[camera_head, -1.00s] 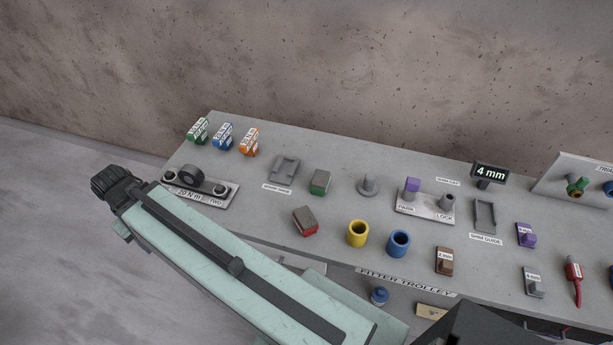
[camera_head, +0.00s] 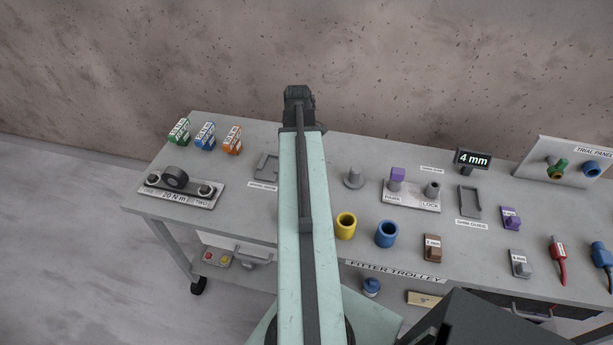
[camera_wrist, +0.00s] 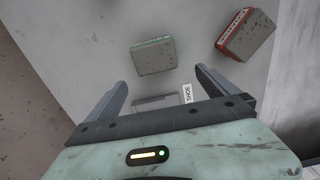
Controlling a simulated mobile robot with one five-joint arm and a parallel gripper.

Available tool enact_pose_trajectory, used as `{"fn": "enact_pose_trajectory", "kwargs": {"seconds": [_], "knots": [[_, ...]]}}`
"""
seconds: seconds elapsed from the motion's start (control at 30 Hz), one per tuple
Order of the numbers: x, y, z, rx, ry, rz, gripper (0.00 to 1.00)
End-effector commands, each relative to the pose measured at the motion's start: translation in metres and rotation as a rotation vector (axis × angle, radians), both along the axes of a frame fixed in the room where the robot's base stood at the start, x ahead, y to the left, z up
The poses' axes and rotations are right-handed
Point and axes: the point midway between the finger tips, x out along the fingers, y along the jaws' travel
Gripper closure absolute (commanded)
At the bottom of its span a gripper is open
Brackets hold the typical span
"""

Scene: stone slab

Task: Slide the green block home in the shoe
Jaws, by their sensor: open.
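The green block (camera_wrist: 154,57) shows in the wrist view with a grey top and a thin green edge, lying on the grey trolley top. In the head view my arm hides it. The shoe (camera_head: 265,168) is a grey slotted fixture left of my arm in the head view. In the wrist view the shoe (camera_wrist: 157,102) is partly hidden by my gripper, with its SHOE label at its right. My gripper (camera_wrist: 161,78) is open and empty, its fingers spread above the trolley. The block appears just beyond the fingertips and apart from the shoe.
A red-edged block (camera_wrist: 246,35) lies right of the green block in the wrist view. A grey peg (camera_head: 353,178), yellow cup (camera_head: 345,226) and blue cup (camera_head: 387,234) stand right of my arm. A wall (camera_head: 400,70) rises behind the trolley.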

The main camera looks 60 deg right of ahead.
Motion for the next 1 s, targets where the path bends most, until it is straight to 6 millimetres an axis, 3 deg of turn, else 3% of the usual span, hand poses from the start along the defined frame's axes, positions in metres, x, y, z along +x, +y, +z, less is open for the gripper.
{"fn": "enact_pose_trajectory", "kwargs": {"seconds": [0.13, 0.27, 0.43, 0.63, 0.9, 1.0], "knots": [[-0.017, -0.014, 0.0, 0.0, 0.0, 0.013, 0.02], [-0.017, -0.013, -0.007, 0.0, 0.0, 0.016, 0.02], [-0.017, -0.013, -0.029, 0.0, 0.0, 0.015, 0.02], [-0.016, -0.012, -0.031, 0.0, 0.0, 0.015, 0.02], [-0.017, -0.011, -0.075, 0.0, 0.0, 0.016, 0.02], [-0.017, -0.011, -0.082, 0.0, 0.0, 0.016, 0.02]]}}
